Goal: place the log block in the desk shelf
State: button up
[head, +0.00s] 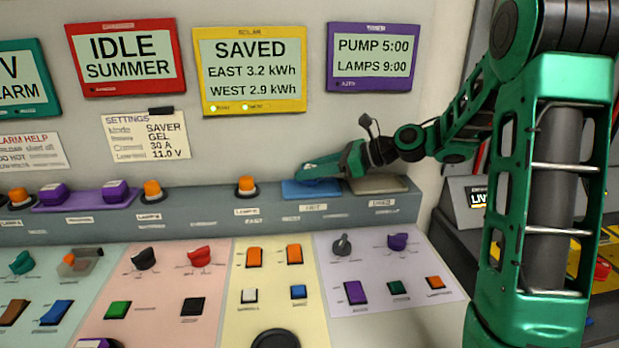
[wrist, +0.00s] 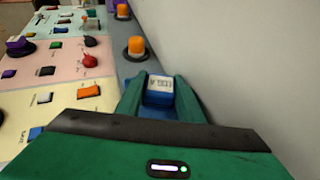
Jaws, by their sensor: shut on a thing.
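My gripper (head: 308,171) is low over the blue pad (head: 309,192) on the grey desk shelf (head: 222,206). In the wrist view its green fingers (wrist: 161,98) are shut on a small blue block with a white labelled top, the log block (wrist: 158,90). The label is too small to read surely. In the head view the fingers hide most of the block. I cannot tell whether the block touches the pad.
An orange button (head: 246,186) stands on the shelf left of the blue pad. A grey-brown pad (head: 378,185) lies to its right. The wall rises close behind. Below the shelf slopes a panel with knobs and switches (head: 254,257).

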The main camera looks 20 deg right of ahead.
jog(key=shift+f, duration=0.9)
jog(key=o, duration=0.9)
jog(key=v, duration=1.2)
